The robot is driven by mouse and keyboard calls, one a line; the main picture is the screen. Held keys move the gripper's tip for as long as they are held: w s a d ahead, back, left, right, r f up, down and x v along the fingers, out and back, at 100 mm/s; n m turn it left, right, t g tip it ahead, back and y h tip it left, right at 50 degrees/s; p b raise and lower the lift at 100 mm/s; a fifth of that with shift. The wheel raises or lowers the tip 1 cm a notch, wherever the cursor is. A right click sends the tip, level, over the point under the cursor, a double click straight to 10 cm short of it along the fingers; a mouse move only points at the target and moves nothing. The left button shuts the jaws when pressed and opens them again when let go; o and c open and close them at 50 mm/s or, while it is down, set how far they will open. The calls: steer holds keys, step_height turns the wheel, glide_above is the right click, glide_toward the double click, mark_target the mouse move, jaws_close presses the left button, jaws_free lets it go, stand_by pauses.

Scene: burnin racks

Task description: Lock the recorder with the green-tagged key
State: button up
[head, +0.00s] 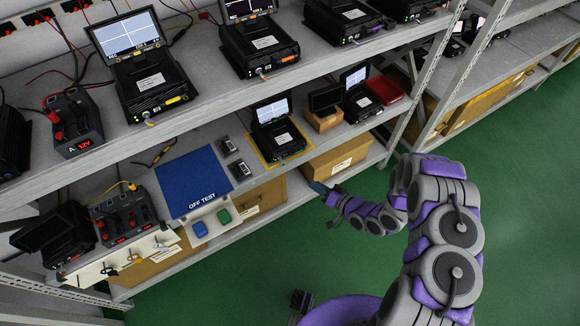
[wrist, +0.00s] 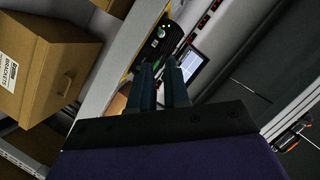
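The recorder (head: 280,140) with a raised lit screen stands inside a yellow outline on the lower shelf. A recorder also shows beyond my fingers in the wrist view (wrist: 163,42), with a small green light. Its lock cannot be made out. Several small keys or tags hang on a pale strip (head: 90,272) at the lower left; I cannot tell which tag is green. My gripper (head: 318,187) is in front of the lower shelf's edge, below and right of the recorder. In the wrist view its two fingers (wrist: 161,82) stand slightly apart with nothing visible between them.
A blue "OFF TEST" mat (head: 192,182), blue and green blocks (head: 200,229) and two small devices lie left of the recorder. A brown box (head: 323,118) and red case (head: 385,90) stand right. Cardboard boxes (head: 340,157) fill the space below.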

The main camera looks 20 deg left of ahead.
steer(key=b+x, duration=0.3)
steer(key=x, duration=1.3)
steer(key=shift+w+a+f+b, duration=0.15)
steer(key=shift+w+a+b, duration=0.15)
steer(key=shift+c, duration=0.5)
jaws_close()
